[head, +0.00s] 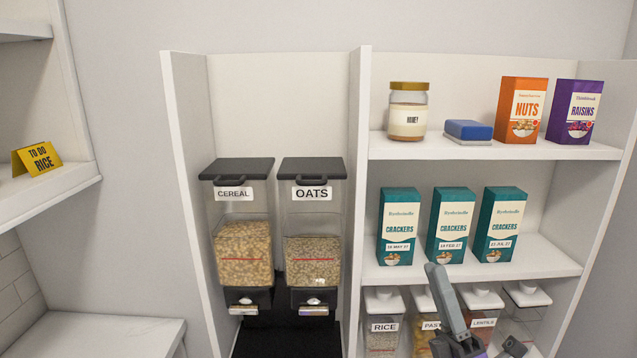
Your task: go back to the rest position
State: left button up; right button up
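My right gripper (448,303) rises from the bottom edge, right of centre, in front of the storage jars on the low shelf. Its grey finger part points up and hides part of the pasta jar (423,335). Most of the gripper is cut off by the frame, so I cannot tell whether it is open or shut. I see nothing held in it. My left gripper is not in view.
Beside the gripper stand the rice jar (383,325) and lentils jar (484,302). Cracker boxes (451,226) fill the shelf above. Cereal (243,254) and oats (312,255) dispensers stand left.

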jog(key=w+d+f+m+h, duration=0.1)
jog(key=w+f+m+h, duration=0.2)
jog(key=m+h, duration=0.5)
jog(key=w+f+m+h, duration=0.3)
jog(key=m+h, duration=0.5)
jog(key=s+d+f+m+g+h, duration=0.15)
jog(key=s+f+m+g, duration=0.25)
jog(key=f+m+g, duration=0.65)
jog(key=s+a+f+m+g, duration=0.2)
jog(key=s+f+g, duration=0.2)
jog(key=s+f, duration=0.5)
jog(key=s+a+f+m+g, duration=0.2)
jog(key=s+f+g, duration=0.2)
jog(key=s+f, duration=0.5)
jog(key=shift+f, duration=0.7)
jog(key=shift+y, duration=0.25)
